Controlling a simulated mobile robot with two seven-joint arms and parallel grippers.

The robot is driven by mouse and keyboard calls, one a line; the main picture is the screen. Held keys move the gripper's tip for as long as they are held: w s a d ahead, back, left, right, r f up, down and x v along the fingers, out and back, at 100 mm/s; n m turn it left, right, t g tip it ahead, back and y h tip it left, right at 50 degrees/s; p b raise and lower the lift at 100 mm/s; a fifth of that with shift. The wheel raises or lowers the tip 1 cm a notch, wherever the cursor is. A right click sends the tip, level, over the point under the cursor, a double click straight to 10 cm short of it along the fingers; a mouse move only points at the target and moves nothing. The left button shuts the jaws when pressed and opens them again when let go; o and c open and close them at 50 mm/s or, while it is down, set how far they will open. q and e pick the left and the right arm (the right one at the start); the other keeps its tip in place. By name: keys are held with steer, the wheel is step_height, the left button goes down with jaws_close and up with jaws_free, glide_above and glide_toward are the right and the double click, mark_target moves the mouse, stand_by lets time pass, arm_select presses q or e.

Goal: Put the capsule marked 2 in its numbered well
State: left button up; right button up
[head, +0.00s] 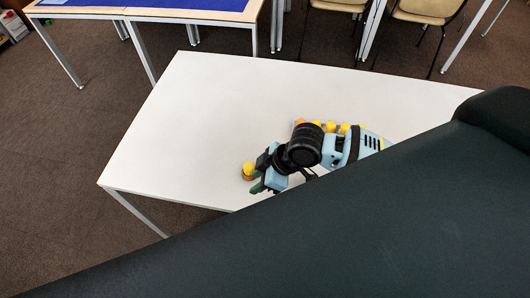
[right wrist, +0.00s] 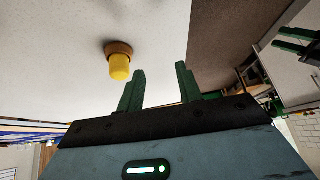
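A yellow capsule with a brown end (head: 248,170) is on the white table, near its front left part. It also shows in the right wrist view (right wrist: 119,66), to the left of the fingers. No number can be read on it. My right gripper (head: 262,180) is close beside this capsule in the head view. Its fingers (right wrist: 159,86) are apart with nothing between them. Several yellow pieces (head: 330,127) are in a row behind my right arm; their numbers and any wells are hidden or too small. My left gripper (right wrist: 292,40) shows at the right edge of the right wrist view, fingers apart.
The white table (head: 200,110) is bare on its left and far parts. My own dark body part covers the lower right of the head view. A blue-topped table (head: 180,8) and chairs (head: 425,10) stand beyond, apart from the white table.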

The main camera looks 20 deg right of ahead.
mark_target(251, 165)
arm_select(q)
steer(key=shift+d, duration=0.2)
arm_select(e)
steer(key=w+d+r, duration=0.2)
steer(key=w+d, duration=0.2)
steer(key=w, duration=0.1)
arm_select(q)
steer(key=shift+s, duration=0.15)
arm_select(e)
steer(key=shift+w, duration=0.1)
steer(key=b+x, duration=0.2)
steer(key=x, duration=0.2)
steer(key=shift+f+b, duration=0.3)
steer(key=shift+b, duration=0.1)
steer(key=shift+w+a+f, duration=0.3)
steer(key=shift+f, duration=0.15)
arm_select(q)
steer(key=shift+g, duration=0.4)
steer(key=shift+s+d+f, duration=0.1)
steer(key=shift+s+f, duration=0.5)
steer(key=shift+f, duration=0.4)
steer(key=shift+s+f, duration=0.6)
steer(key=shift+f, duration=0.35)
arm_select(e)
steer(key=shift+w+a+f, duration=0.2)
steer(key=shift+a+f, duration=0.1)
steer(key=shift+f, duration=0.15)
